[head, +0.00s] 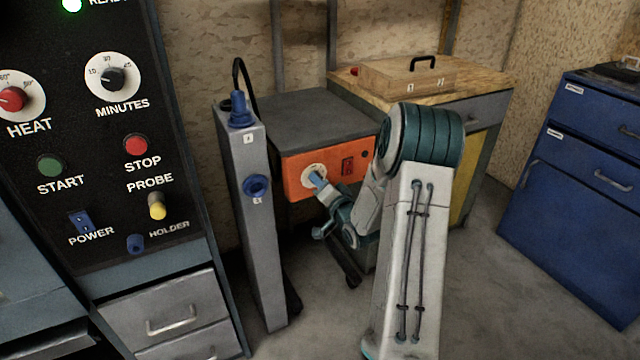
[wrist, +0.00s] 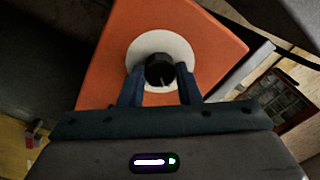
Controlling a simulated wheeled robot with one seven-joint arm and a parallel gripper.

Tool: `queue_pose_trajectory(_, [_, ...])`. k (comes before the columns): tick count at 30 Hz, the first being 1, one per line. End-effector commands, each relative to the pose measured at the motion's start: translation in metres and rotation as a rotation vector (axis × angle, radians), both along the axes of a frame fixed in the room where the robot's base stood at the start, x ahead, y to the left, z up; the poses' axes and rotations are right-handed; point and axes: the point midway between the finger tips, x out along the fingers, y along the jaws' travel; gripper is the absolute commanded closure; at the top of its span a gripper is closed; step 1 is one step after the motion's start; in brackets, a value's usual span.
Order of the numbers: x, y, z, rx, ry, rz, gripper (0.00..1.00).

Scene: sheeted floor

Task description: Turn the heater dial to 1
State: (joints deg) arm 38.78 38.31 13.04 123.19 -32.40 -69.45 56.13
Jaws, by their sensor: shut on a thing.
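The heater is a box with an orange front panel (head: 298,186), and its panel also shows in the wrist view (wrist: 204,40). Its dial is a black knob (wrist: 159,69) on a round white plate (wrist: 152,43). A light pointer mark shows on the knob, but the plate's numbers cannot be read. My gripper (wrist: 160,84) has its two blue fingers on either side of the knob and is shut on it. In the head view my gripper (head: 318,179) reaches the white plate (head: 312,170) and hides the knob.
A red switch (head: 347,166) sits right of the dial. A grey post (head: 256,200) with blue fittings stands close on the left. A black control panel (head: 105,150) is further left. A wooden-topped bench (head: 480,78) stands behind, and a blue cabinet (head: 570,190) is at right.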

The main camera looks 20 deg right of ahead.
Motion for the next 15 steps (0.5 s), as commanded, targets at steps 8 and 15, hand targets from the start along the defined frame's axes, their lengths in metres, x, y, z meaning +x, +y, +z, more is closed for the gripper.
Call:
queue_pose_trajectory(8, [0.0000, -0.0001, -0.0001, 0.000, 0.000, 0.000, 0.93])
queue_pose_trajectory(15, [0.0000, -0.0001, -0.0001, -0.001, 0.000, 0.000, 0.48])
